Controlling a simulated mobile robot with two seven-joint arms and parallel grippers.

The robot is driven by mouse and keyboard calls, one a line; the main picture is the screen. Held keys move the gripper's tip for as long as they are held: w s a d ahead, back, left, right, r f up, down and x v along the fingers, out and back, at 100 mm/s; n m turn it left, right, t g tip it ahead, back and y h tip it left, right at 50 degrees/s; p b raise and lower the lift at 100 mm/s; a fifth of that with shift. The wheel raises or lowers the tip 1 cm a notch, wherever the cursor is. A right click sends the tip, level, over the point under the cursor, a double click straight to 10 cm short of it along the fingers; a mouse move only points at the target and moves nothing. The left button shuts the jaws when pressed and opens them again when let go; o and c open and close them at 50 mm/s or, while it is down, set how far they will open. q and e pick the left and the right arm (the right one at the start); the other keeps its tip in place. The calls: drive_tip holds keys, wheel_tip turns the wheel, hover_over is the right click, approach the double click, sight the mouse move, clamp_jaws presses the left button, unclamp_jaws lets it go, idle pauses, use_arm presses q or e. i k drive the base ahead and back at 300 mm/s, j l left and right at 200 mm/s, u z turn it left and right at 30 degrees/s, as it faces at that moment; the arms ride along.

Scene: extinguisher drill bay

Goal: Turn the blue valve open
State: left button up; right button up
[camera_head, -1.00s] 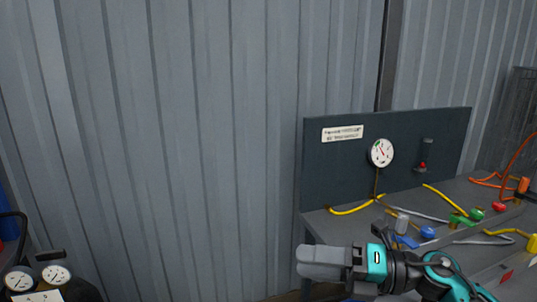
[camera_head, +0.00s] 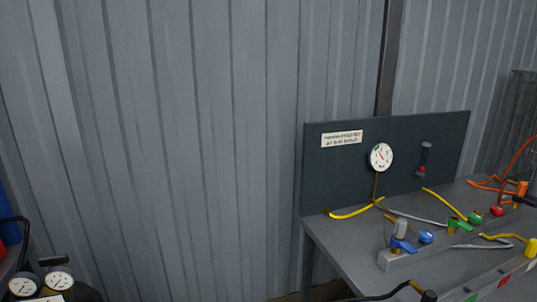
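The blue valve (camera_head: 404,246) sits at the near left end of a grey rail on the bench at the right. It has a flat blue lever on a brass-coloured body. A grey cylindrical piece (camera_head: 401,228) stands at it, and a blue knob (camera_head: 426,237) is just to its right. The lever's exact angle is too small to tell. Neither of my grippers is in view.
Green, red, orange and yellow fittings with hoses line the bench (camera_head: 345,247) to the right. A dark panel with a round gauge (camera_head: 381,157) stands behind. Two dial gauges (camera_head: 59,282) are at the lower left. A brass-tipped black hose (camera_head: 425,293) lies at the front.

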sight(425, 236)
drive_tip(key=z, duration=1.3)
drive_tip(key=j, duration=0.25)
drive_tip(key=i+j, duration=0.15)
drive_tip(key=j+u, duration=0.05)
drive_tip(key=j, duration=0.05)
